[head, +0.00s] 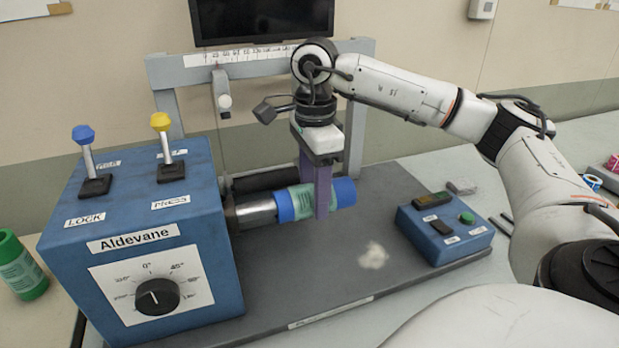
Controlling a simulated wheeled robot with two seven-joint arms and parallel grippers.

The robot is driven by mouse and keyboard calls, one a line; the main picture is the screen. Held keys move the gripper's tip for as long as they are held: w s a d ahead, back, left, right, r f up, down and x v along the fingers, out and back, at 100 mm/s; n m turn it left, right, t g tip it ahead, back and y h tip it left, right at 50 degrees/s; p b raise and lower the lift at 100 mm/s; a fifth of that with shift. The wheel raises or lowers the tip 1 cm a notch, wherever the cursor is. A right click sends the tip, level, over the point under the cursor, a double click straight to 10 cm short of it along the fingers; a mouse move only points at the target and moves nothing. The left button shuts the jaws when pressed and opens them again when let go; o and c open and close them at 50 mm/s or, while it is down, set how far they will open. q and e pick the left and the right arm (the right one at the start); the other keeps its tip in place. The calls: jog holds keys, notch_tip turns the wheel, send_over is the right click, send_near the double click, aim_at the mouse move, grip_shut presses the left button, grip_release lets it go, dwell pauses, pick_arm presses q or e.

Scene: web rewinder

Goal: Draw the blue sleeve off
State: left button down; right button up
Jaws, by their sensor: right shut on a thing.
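The blue sleeve (343,192), with a pale green label band around it, lies level in line with the steel spindle (258,211) of the blue Aldevane machine (150,245). Bare metal shows between the housing and the sleeve's left end. How far the spindle reaches inside the sleeve is hidden. My right gripper (322,195) points down from above and is shut on the sleeve; a purple finger crosses its near side. My left gripper is not in view.
A blue lever (83,140) marked LOCK and a yellow lever (163,130) marked PRESS stand on the machine, with a dial (157,296) in front. A control box (443,235) is at the right. A green roll (20,265) stands far left. The baseplate right of the sleeve is mostly clear.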

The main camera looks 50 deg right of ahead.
jog(key=o, duration=1.5)
jog(key=shift+c, duration=0.2)
notch_tip(320, 180, up, 10)
jog(key=shift+f+p, duration=0.15)
jog(key=shift+p, duration=1.1)
jog(key=shift+r, duration=0.35)
